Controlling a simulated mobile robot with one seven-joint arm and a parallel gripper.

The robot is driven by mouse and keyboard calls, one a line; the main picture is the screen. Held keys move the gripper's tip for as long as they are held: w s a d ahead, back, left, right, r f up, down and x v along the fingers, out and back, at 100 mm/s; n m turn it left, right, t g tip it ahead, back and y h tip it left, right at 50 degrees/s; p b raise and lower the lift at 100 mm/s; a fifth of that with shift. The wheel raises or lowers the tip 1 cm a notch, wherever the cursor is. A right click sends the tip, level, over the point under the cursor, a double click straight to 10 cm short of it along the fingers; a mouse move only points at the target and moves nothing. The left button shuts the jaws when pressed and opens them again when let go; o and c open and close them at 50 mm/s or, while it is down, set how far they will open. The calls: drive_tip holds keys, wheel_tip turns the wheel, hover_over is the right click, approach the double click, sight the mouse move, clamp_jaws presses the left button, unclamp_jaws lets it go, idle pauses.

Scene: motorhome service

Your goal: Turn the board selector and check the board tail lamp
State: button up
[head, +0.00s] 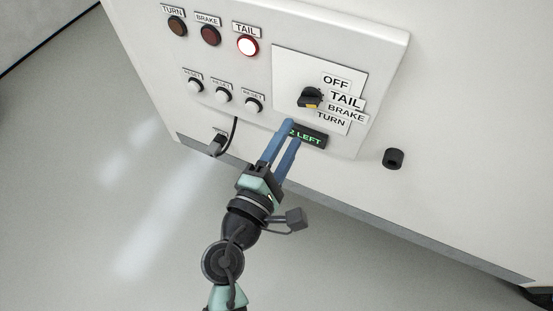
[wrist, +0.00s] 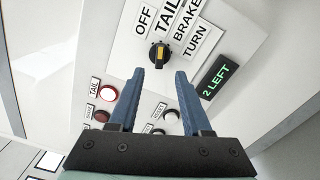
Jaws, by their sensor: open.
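The board selector (head: 311,97) is a black knob with a yellow mark on a white plate. In the wrist view the selector (wrist: 159,56) has its mark pointing roughly toward the TAIL label (wrist: 168,14). The tail lamp (head: 247,45) is lit, bright white with a red rim; it also glows in the wrist view (wrist: 108,93). My gripper (head: 293,131) is open and empty, with blue fingers. In the wrist view its fingertips (wrist: 158,74) are spread on either side just below the knob, apart from it.
A display (head: 308,139) reads "2 LEFT", partly covered by a finger in the head view. The brake lamp (head: 211,35) and turn lamp (head: 177,26) are dark. Several white reset buttons (head: 222,95) sit below them. A black knob-like part (head: 393,158) sticks out at right.

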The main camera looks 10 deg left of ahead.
drive_tip(key=v, duration=0.5)
drive_tip(key=shift+s+a+b, duration=0.1)
drive_tip(key=shift+b, duration=0.25)
drive_tip(key=w+d+r+m+t+p, duration=0.15)
drive_tip(key=r+m, duration=0.35)
drive_tip(key=r, duration=0.5)
drive_tip(key=w+d+r+m+t+y+p, duration=0.1)
drive_tip(key=w+r+m+p, duration=0.2)
drive_tip(key=r, duration=0.7)
drive_tip(key=w+d+r+m+t, duration=0.1)
drive_tip(key=w+r+m+t, duration=0.15)
drive_tip(key=r+m, duration=0.6)
drive_tip(key=s+r+m+t+y+p, duration=0.1)
drive_tip(key=s+r, duration=0.3)
drive_tip(key=r, duration=0.8)
drive_tip(key=s+r+m+t+y+p, duration=0.1)
drive_tip(key=s+r+t+y, duration=0.2)
drive_tip(key=r, duration=1)
drive_tip(key=shift+s+d+r+t+y, duration=0.3)
drive_tip(key=shift+s+t, duration=0.3)
drive_tip(key=shift+s, duration=0.3)
drive_tip(key=shift+a+f, duration=0.1)
drive_tip(key=shift+f, duration=0.05)
